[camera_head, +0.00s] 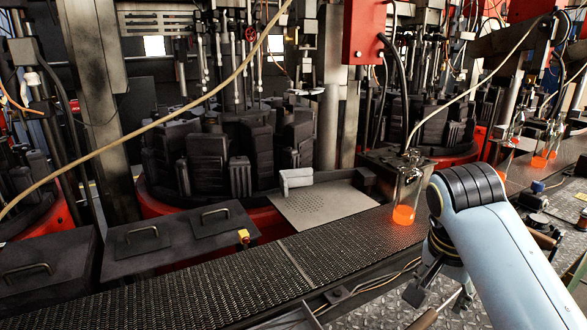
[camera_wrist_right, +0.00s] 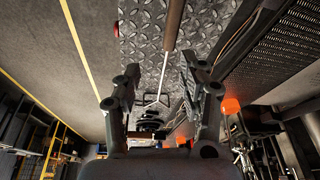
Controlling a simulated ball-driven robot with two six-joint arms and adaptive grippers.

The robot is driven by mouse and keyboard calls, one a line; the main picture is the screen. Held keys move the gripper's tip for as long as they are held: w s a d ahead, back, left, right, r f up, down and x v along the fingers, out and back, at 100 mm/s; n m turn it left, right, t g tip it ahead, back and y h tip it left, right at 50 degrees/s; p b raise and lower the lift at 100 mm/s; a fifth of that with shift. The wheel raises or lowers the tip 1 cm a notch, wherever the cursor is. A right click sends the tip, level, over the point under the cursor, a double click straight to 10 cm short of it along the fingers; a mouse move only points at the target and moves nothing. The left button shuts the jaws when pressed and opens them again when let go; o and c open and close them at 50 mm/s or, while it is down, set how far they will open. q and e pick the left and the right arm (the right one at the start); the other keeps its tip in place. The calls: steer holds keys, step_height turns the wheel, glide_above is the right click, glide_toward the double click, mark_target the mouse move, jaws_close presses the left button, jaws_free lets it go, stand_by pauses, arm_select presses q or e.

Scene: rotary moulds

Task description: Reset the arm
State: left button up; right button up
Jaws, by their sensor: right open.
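My right arm, pale blue with a dark ribbed joint, comes in from the lower right in the head view. Its right gripper (camera_head: 418,292) points down at the lower edge, partly hidden by the arm. In the right wrist view, the right gripper (camera_wrist_right: 160,68) has its two fingers spread apart, with nothing held. A thin metal rod with a wooden handle (camera_wrist_right: 174,22) shows beyond and between the fingers; the handle also shows in the head view (camera_head: 424,319). My left gripper is in neither view.
A mesh conveyor (camera_head: 215,282) runs across the front. A glowing orange glass piece (camera_head: 403,215) stands on it near my right arm. Dark mould machines (camera_head: 230,150) stand behind, with a perforated plate (camera_head: 325,212). Diamond-plate flooring (camera_wrist_right: 145,42) lies below the gripper.

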steer(key=s+r+n+t+y, duration=0.1)
steer(key=s+n+t+y, duration=0.1)
steer(key=s+n, duration=1.55)
steer(key=s+d+f+m+g+b, duration=0.15)
steer(key=f+b, duration=0.25)
steer(key=f, duration=0.8)
steer(key=s+f+m+b, duration=0.2)
steer(key=s+f+b, duration=0.1)
steer(key=f, duration=0.9)
steer(key=s+f+m+b, duration=0.2)
steer(key=f+b, duration=0.2)
steer(key=f, duration=0.8)
steer(key=s+f+b, duration=0.4)
steer(key=s+f, duration=0.5)
steer(key=f, duration=0.4)
steer(key=s+d+f+g+b, duration=0.1)
steer(key=s+f+b, duration=0.3)
steer(key=s+f, duration=0.5)
step_height(320, 180, down, 4)
steer(key=shift+s+d+f+m+b, duration=0.15)
steer(key=shift+s+f+m+b, duration=0.15)
steer(key=shift+s+b, duration=0.1)
steer(key=shift+g, duration=0.35)
